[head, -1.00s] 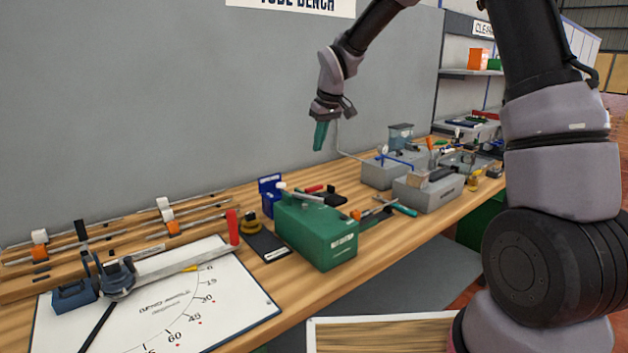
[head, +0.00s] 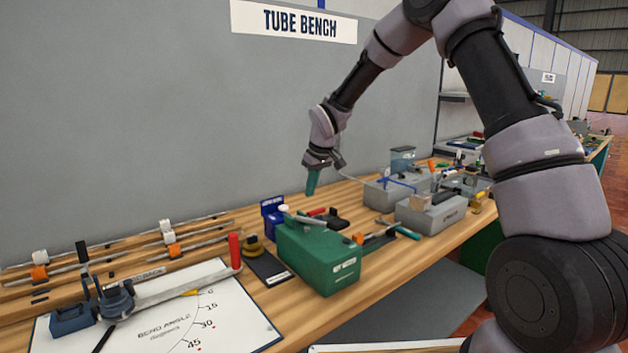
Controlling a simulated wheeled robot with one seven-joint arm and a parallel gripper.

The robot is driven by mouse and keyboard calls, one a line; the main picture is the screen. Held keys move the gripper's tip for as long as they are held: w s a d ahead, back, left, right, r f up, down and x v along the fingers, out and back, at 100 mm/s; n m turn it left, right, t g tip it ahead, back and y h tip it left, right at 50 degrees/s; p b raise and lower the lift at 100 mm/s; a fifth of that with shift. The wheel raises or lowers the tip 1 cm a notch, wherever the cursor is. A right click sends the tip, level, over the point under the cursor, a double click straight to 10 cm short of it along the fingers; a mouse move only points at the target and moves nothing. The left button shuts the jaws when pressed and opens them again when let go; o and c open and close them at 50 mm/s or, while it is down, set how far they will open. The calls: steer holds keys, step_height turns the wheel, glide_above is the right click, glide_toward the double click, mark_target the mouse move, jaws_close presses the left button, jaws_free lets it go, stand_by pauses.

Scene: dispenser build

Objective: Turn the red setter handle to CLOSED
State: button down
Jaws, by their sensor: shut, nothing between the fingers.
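A red upright handle (head: 235,251) stands at the end of the grey bar of the bending tool, over the white angle board. A second red grip (head: 316,212) lies by a black part behind the green box (head: 318,258). No CLOSED mark is readable, and I cannot tell which red piece is the setter handle. My gripper (head: 312,184), with teal fingers pointing down, is shut and empty. It appears above and behind the green box, apart from both red pieces.
The white angle board (head: 225,330) lies at the front left of the wooden bench. A blue holder (head: 272,212) and a black plate (head: 266,268) stand beside the green box. Grey boxes (head: 432,215) and tools crowd the right. The grey wall (head: 150,110) is behind.

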steer(key=shift+s+d+f, duration=0.25)
steer(key=shift+s+f, duration=0.15)
steer(key=shift+f, duration=0.2)
steer(key=shift+s+d+f, duration=0.3)
steer(key=shift+s+f, duration=0.05)
steer(key=shift+f, duration=0.3)
steer(key=shift+s+d+f, duration=0.25)
steer(key=shift+s+f, duration=0.15)
steer(key=shift+f, duration=0.2)
